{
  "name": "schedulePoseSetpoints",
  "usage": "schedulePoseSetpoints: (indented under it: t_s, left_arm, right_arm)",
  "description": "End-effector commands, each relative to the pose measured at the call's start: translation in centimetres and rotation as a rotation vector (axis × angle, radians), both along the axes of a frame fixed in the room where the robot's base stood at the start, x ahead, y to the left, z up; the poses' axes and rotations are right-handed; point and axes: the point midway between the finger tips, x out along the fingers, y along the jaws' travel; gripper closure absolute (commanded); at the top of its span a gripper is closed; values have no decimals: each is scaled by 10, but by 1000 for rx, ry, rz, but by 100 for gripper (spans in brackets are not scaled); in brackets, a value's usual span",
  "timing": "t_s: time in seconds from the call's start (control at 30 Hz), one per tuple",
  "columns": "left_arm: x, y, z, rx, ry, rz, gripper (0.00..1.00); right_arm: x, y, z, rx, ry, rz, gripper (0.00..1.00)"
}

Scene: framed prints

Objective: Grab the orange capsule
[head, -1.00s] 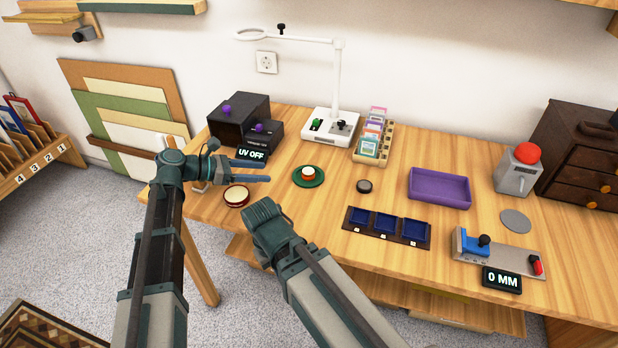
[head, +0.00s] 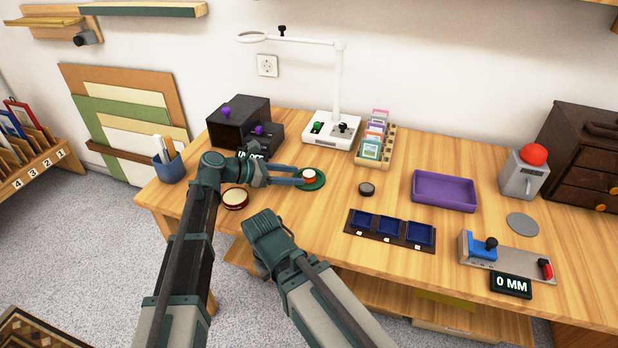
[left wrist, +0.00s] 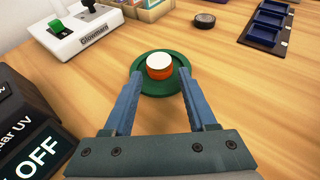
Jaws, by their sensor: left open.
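The orange capsule (head: 308,174) has a white top and sits on a round green dish (head: 318,185) on the table. In the left wrist view the capsule (left wrist: 159,71) stands upright near the middle of the dish (left wrist: 178,88). My left gripper (head: 300,176) is open, with its blue fingers reaching toward the capsule from the left. In the left wrist view its fingertips (left wrist: 158,80) are over the near part of the dish, one to each side, with the capsule just beyond them. My right arm hangs before the table's front edge; its fingers cannot be made out.
A round cream-topped container (head: 235,198) lies below my left forearm. The black UV box (head: 238,121) stands behind it. A small dark puck (head: 366,189) and a tray with blue compartments (head: 389,228) are to the right. The tabletop between dish and puck is clear.

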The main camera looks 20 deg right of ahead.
Motion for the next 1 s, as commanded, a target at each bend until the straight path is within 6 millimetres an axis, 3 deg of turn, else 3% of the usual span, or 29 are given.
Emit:
schedulePoseSetpoints:
  t_s: [0.2, 0.47, 0.77, 1.0]
  left_arm:
    - [4, -30, -12, 0, -1, -1, 43]
    - [4, -32, -11, 0, 0, 0, 45]
    - [4, -32, -11, 0, 0, 0, 99]
    - [4, -32, -10, 0, 0, 0, 100]
  right_arm:
    - [0, 0, -12, 0, 0, 0, 100]
    - [0, 0, -11, 0, 0, 0, 100]
    - [0, 0, -11, 0, 0, 0, 100]
    - [0, 0, -10, 0, 0, 0, 100]
